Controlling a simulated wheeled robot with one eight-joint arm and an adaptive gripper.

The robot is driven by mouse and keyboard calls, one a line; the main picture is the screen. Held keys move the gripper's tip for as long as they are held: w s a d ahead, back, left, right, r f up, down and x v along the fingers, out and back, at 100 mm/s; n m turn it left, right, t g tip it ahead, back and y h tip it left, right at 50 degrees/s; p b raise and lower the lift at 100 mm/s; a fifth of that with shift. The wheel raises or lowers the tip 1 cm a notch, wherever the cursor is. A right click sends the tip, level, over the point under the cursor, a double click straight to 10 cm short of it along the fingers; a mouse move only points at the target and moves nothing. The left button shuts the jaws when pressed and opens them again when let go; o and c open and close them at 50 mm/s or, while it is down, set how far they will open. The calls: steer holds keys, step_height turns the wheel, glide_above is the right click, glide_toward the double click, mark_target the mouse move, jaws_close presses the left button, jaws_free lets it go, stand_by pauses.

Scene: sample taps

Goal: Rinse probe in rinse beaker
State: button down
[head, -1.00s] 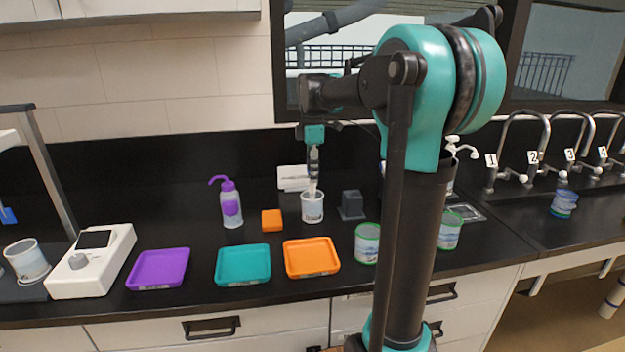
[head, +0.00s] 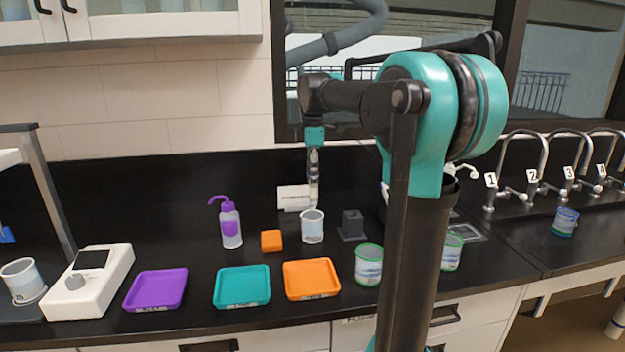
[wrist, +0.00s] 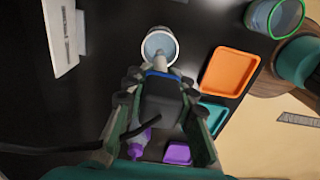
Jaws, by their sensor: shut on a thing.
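My gripper (head: 313,170) is shut on the probe (head: 314,193), which hangs nearly upright over the rinse beaker. In the wrist view my gripper (wrist: 160,88) holds the probe's dark body (wrist: 161,95), with a blue band and a grey tip pointing at the beaker. The rinse beaker (head: 312,230) is a clear cup with a pale rim, standing on the black bench; it also shows in the wrist view (wrist: 159,36). The probe's tip overlaps the near part of the beaker's mouth there. In the head view it looks about level with the rim; I cannot tell if it is inside.
A purple-capped wash bottle (head: 231,228), an orange block (head: 271,241) and a dark stand (head: 352,224) flank the beaker. Purple (head: 156,290), teal (head: 242,286) and orange (head: 311,280) trays lie in front. A green-rimmed beaker (head: 368,266) stands right. A white meter (head: 90,282) is left.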

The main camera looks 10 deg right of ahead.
steer(key=shift+r, duration=0.1)
steer(key=shift+r, duration=1.4)
